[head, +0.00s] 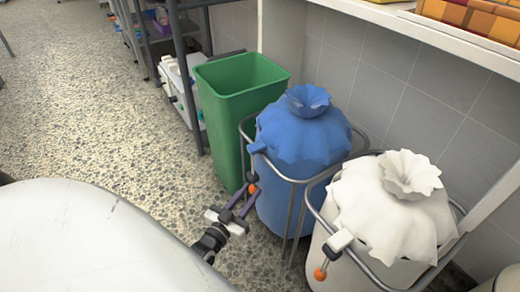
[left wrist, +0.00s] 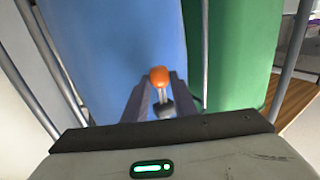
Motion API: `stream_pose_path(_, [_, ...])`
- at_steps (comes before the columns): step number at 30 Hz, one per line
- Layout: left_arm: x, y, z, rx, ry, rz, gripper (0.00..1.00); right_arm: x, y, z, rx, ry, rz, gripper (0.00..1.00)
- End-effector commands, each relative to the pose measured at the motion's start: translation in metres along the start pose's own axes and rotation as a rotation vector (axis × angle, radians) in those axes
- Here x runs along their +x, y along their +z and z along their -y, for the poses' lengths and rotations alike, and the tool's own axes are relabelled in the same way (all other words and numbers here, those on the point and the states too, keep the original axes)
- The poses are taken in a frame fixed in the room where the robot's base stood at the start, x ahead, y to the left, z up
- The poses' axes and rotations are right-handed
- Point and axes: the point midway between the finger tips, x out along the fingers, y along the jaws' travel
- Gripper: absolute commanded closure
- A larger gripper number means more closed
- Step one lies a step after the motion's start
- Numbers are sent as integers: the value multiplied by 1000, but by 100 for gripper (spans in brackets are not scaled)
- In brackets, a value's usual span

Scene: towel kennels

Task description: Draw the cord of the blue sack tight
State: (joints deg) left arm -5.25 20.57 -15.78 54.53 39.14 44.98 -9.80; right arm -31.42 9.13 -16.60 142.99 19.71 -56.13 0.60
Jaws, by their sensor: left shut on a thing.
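The blue sack (head: 303,138) stands in a grey metal ring frame, its top gathered into a ruffled neck (head: 308,100). A blue cord lock (head: 257,147) sits at its front left rim. An orange bead (head: 253,189) hangs below that lock, low beside the sack's side. My left gripper (head: 249,191) is shut on the bead; in the left wrist view the bead (left wrist: 159,76) shows between the fingertips (left wrist: 160,84), with the sack's blue side (left wrist: 115,50) behind. The cord itself is hard to make out. My right gripper is not in view.
A green bin (head: 228,115) stands close to the left of the blue sack. A white sack (head: 395,215) in its own frame is at the right, with its own orange bead (head: 320,274). A shelf rack (head: 185,80) is behind; open speckled floor lies left.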

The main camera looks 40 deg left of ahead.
Motion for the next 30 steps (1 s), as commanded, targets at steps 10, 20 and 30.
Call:
stream_pose_path(10, [-1,5,-1,0,2,18,59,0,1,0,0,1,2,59])
stream_pose_path(20, [-2,3,-1,0,2,12,57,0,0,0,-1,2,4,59])
stream_pose_path(30, [-56,0,-1,-2,2,17,57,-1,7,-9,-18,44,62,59])
